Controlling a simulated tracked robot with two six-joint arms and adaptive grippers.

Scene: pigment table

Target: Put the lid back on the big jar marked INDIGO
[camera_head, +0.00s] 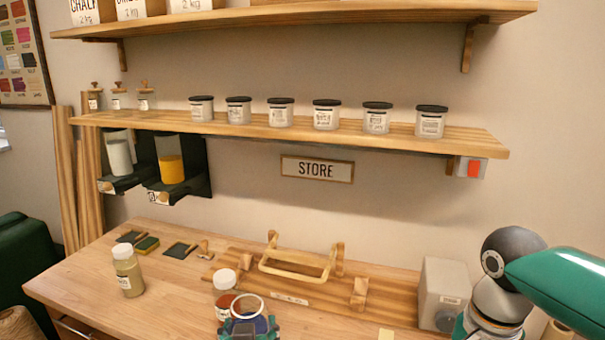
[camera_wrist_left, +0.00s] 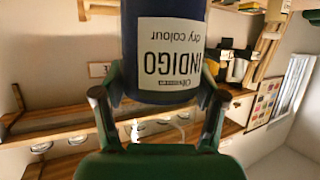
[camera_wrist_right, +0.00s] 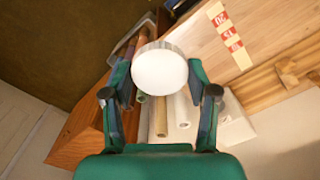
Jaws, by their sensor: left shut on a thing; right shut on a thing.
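The jar marked INDIGO (camera_wrist_left: 165,50) fills the top of the left wrist view, dark blue with a white label. My left gripper (camera_wrist_left: 162,80) is shut around its side. In the head view the jar (camera_head: 249,308) shows at the bottom centre, its round mouth open with no lid on it, and the left gripper (camera_head: 250,327) is at its sides. A white round lid (camera_wrist_right: 160,72) is between the fingers of my right gripper (camera_wrist_right: 159,80) in the right wrist view, which is shut on it. The right gripper is outside the head view, apart from the jar.
An orange-red jar with a white lid (camera_head: 225,283) stands just behind the held jar. A beige jar (camera_head: 127,272) stands at left. A wooden frame with a handle (camera_head: 298,262) and a grey box (camera_head: 443,290) are on the bench (camera_head: 80,285). Shelves hold lidded jars (camera_head: 326,115).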

